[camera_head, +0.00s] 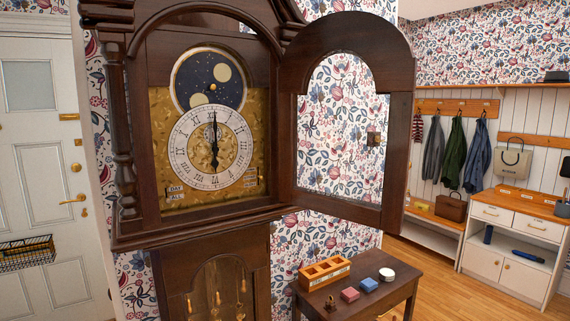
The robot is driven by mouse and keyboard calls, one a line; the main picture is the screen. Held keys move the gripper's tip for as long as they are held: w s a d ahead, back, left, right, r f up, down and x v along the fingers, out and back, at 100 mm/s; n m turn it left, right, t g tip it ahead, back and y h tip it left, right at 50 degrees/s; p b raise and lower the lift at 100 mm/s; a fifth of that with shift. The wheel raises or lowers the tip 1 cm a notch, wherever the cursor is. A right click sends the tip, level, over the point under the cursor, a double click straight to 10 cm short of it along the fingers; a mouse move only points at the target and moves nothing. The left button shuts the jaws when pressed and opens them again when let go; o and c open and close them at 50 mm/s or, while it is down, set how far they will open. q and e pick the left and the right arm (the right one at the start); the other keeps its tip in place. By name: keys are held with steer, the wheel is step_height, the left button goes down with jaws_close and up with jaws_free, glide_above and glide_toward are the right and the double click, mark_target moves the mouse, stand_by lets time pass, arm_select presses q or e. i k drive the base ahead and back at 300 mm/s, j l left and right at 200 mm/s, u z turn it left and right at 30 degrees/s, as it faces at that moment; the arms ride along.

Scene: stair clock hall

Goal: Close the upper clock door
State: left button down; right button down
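The tall dark wooden clock (120,130) stands at the left centre, with its dial (190,148) uncovered. Its upper clock door (402,150) has an arched top and a window through which the wallpaper shows. It is hinged on the right side of the dial opening and stands wide open, swung out to the right. A small metal lock or latch plate (374,139) is on the door's free right side. Neither of my grippers shows in the head view.
A small dark table (345,305) stands below the open door, with a wooden compartment box (325,273), red and blue blocks and a round white item on it. A white door (45,150) is at left. Coats and a cabinet (510,245) are at right. Wooden floor is clear between.

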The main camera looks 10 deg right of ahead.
mark_target(387, 52)
steer(key=l+u, duration=0.15)
steer(key=u, duration=0.3)
steer(key=i+l+u, duration=0.1)
steer(key=u, duration=0.3)
steer(key=l+u, duration=0.3)
steer(key=l, duration=0.25)
steer(key=k+l+u, duration=0.1)
steer(key=l+u, duration=0.15)
steer(key=l, duration=0.85)
steer(key=k+l+u, duration=0.1)
steer(key=l, duration=0.4)
steer(key=k+l, duration=0.1)
steer(key=l, duration=0.4)
steer(key=k+l, duration=0.1)
steer(key=l, duration=0.45)
steer(key=u, duration=0.05)
